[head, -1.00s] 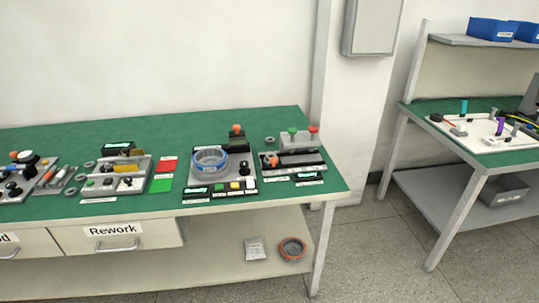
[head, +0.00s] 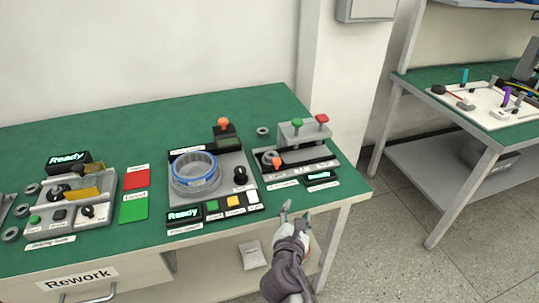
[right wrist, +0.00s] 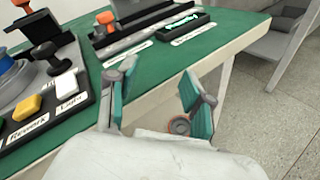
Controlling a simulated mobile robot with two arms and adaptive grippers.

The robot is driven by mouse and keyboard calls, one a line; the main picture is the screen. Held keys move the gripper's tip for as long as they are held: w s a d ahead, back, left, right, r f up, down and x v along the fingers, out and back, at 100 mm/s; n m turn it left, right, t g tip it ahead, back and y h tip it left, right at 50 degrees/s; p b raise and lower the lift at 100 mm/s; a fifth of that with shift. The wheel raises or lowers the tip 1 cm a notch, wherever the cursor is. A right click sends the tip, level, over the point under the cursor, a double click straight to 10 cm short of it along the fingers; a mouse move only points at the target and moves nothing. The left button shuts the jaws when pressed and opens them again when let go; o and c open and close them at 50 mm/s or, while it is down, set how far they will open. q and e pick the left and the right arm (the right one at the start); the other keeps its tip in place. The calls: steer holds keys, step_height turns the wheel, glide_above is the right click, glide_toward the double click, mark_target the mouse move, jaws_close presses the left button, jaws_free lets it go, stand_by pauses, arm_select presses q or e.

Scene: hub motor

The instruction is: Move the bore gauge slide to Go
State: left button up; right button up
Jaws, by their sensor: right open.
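A grey fixture, which I take to be the bore gauge (head: 298,158), sits near the bench's right end in the head view. Green (head: 297,123) and red (head: 322,118) knobs stand on its back block. A slide with an orange knob (head: 276,163) is at the left of its front rail. That orange knob shows at the top of the right wrist view (right wrist: 105,17). The labels are too small to read. My right gripper (head: 297,210) is open and empty at the bench's front edge, in front of the fixture and apart from it. Its two fingers (right wrist: 158,72) are spread. My left gripper is out of view.
Left of the fixture is a station with a blue-rimmed ring (head: 194,174), an orange-topped post (head: 223,123) and coloured buttons. A small display (head: 318,175) lies in front of the gauge. Red (head: 136,179) and green (head: 133,207) pads lie further left. A second bench (head: 440,160) stands right.

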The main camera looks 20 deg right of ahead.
mark_target(277, 164)
steer(key=w+a+r+n+t, duration=0.1)
steer(key=n, duration=0.1)
steer(key=w+a+r+n+t, duration=0.1)
steer(key=a+n, duration=0.1)
steer(key=w+a+r+n+y, duration=0.1)
steer(key=r+n, duration=0.1)
steer(key=shift+w+a+t, duration=0.2)
steer(key=shift+a+t, duration=0.05)
steer(key=shift+t, duration=0.15)
steer(key=shift+w+a+n, duration=0.25)
steer(key=shift+w+n, duration=0.05)
steer(key=shift+n, duration=0.3)
steer(key=shift+w, duration=0.4)
steer(key=x, duration=1.3)
steer(key=shift+r, duration=0.1)
jaws_close()
